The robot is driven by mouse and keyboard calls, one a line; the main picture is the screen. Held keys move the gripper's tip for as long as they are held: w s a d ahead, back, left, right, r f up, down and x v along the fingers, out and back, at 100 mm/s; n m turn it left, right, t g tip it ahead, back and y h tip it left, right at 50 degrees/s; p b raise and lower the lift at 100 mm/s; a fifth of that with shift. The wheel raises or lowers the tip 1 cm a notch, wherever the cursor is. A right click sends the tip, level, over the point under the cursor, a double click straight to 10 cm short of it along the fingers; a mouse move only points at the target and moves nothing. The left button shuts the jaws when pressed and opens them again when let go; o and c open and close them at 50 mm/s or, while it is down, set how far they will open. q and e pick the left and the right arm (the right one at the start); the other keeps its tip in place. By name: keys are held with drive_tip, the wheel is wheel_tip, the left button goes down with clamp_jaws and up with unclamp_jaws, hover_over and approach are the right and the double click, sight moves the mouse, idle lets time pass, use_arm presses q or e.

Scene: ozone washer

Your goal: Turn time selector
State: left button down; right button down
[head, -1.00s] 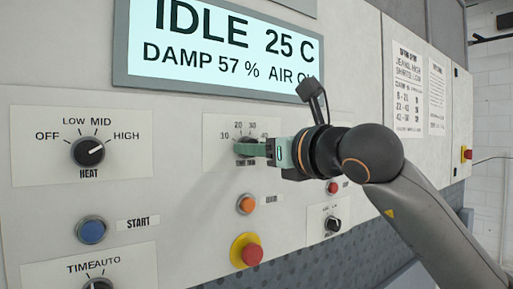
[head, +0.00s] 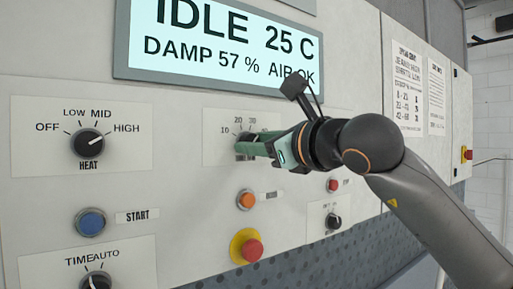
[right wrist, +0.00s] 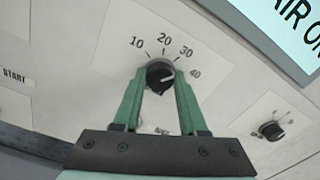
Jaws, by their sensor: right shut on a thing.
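The time selector is a black round knob (right wrist: 159,73) on a white plate (right wrist: 120,50) marked 10, 20, 30 and 40. It has a pale pointer mark whose exact setting I cannot tell for sure. In the right wrist view, the green fingers of my right gripper (right wrist: 160,84) stand on either side of the knob and are shut on it. In the head view, my right gripper (head: 256,149) reaches the knob from the right and hides most of it and the 40 mark. My left gripper is not in view.
The heat knob (head: 88,143) is at left, with a blue start button (head: 91,222) below. An orange button (head: 246,200) and a red stop button (head: 250,246) on yellow sit below the selector. A display (head: 225,45) reading IDLE is above.

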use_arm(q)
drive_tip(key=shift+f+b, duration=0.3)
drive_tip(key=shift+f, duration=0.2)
use_arm(e)
drive_tip(key=n, duration=0.3)
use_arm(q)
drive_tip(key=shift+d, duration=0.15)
use_arm(e)
drive_tip(key=shift+n, duration=0.4)
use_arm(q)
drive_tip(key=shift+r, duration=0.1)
use_arm(e)
drive_tip(key=shift+c, duration=2.2)
unclamp_jaws()
drive_tip(key=shift+s, duration=0.1)
use_arm(q)
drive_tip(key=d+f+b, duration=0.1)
drive_tip(key=b, duration=0.1)
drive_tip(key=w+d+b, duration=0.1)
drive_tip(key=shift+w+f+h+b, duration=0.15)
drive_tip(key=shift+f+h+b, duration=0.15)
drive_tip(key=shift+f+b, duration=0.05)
use_arm(e)
drive_tip(key=v, duration=1.2)
drive_tip(key=shift+d, duration=0.15)
